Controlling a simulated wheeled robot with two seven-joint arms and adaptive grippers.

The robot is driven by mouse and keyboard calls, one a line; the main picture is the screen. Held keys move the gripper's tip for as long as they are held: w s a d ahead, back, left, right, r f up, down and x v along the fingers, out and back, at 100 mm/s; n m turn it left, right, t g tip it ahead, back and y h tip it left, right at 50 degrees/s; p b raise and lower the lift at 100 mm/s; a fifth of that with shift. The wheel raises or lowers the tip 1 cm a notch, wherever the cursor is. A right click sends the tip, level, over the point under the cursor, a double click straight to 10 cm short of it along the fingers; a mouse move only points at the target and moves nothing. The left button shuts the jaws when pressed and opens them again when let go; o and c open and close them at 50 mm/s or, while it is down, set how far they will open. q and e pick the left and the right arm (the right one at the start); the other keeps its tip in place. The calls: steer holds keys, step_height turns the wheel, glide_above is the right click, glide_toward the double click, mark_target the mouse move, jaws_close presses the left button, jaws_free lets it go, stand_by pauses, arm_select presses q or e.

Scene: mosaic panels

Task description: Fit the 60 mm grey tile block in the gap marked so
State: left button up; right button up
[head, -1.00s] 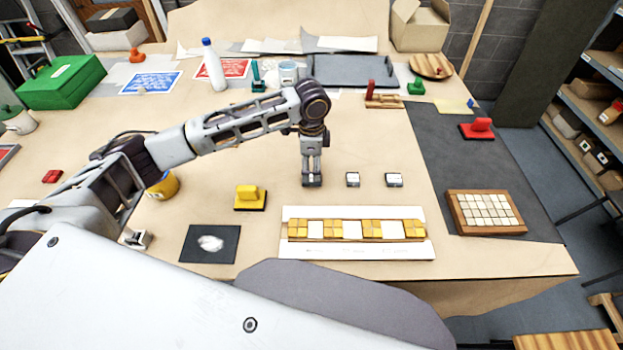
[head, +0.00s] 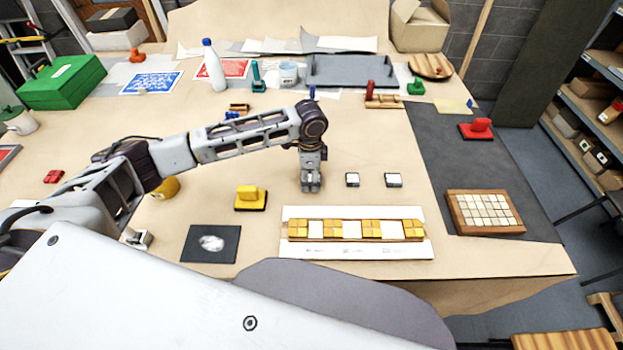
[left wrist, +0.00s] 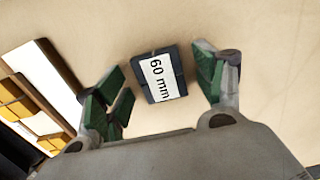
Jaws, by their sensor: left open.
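The block labelled "60 mm" (left wrist: 160,75) is dark-sided with a white label and lies on the table in the left wrist view. My left gripper (head: 311,184) is open and points down at the table; its green-padded fingers stand on either side of the block, with visible gaps. In the head view the gripper hides most or all of this block. The mosaic panel (head: 295,250) is a white board in front of the gripper, with a row of yellow tiles and three white gaps. Its gap markings are too small to read. My right gripper is not in view.
Two similar small blocks (head: 352,180) (head: 393,180) lie right of the gripper. A yellow-handled tool (head: 250,197) and a dark square mat (head: 195,243) are to the left. A wooden tray of pale tiles (head: 455,212) stands at the right. Table between blocks and panel is clear.

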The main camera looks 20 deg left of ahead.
mark_target(310, 178)
arm_select(q)
steer(key=shift+c, duration=0.4)
steer(key=c, duration=1.1)
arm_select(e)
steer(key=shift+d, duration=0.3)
arm_select(q)
steer(key=shift+r, duration=0.1)
steer(key=shift+r, duration=4.95)
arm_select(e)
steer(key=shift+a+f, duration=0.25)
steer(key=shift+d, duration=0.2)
arm_select(q)
steer(key=shift+r, duration=0.1)
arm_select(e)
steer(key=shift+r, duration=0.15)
